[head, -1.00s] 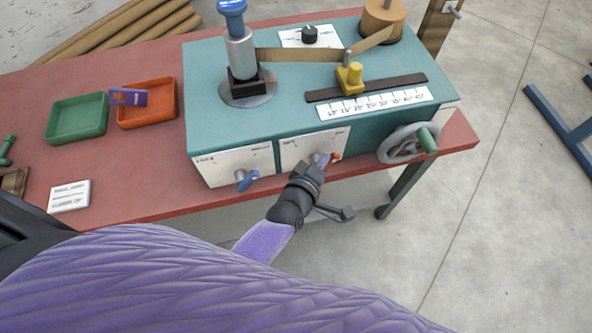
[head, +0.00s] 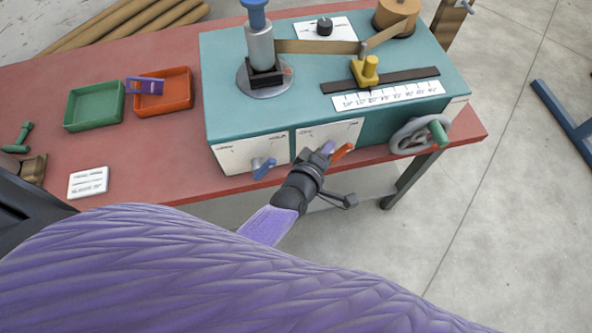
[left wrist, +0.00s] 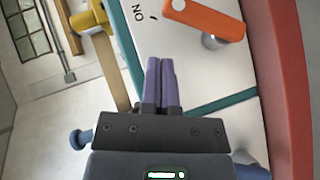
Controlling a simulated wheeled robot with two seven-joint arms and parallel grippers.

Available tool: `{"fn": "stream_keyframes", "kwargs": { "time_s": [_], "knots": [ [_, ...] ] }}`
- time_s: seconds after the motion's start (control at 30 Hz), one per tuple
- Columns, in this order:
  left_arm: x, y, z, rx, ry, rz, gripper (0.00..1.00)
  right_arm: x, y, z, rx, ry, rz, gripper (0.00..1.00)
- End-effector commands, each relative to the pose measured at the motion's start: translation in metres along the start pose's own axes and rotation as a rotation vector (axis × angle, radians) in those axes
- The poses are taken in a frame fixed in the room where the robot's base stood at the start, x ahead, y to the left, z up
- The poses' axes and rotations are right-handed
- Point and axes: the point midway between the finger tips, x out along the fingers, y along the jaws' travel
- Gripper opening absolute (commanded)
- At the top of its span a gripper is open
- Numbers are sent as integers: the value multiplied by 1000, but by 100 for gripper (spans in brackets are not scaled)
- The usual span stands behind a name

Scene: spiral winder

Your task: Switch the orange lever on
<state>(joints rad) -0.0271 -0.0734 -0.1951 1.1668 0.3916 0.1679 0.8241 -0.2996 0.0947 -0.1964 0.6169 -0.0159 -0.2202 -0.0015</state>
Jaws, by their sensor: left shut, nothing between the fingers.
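The orange lever (head: 343,152) sits on the right white panel (head: 336,130) on the front of the teal machine. In the left wrist view the orange lever (left wrist: 203,17) is at the top, over a silver pivot, with lettering on the white panel beside it. My left gripper (head: 327,148) is just left of the lever, close to the panel. Its purple fingers (left wrist: 160,68) are together with nothing between them, and a gap shows between them and the lever in the wrist view. My right gripper is not in view.
A blue lever (head: 264,168) is on the left panel. A handwheel (head: 410,137) with a green grip is at the machine's right end. Green (head: 94,125) and orange (head: 162,108) trays and a white card (head: 88,182) lie on the red table (head: 55,85).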

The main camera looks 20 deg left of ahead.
Motion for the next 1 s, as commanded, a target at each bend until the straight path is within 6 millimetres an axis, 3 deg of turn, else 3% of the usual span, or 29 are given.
{"fn": "stream_keyframes", "kwargs": {
  "time_s": [0.03, 0.2, 0.5, 1.0],
  "knots": [
    [-7, 8, -2, 0, 0, -1, 0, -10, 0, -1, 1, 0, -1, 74],
    [-43, 10, -1, 1, -1, -3, 0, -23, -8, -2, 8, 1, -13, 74],
    [-92, 16, 0, 1, 0, -2, 0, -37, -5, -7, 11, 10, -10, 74],
    [-100, 16, 0, 1, 0, -1, 0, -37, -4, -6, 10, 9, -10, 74]
  ]
}}
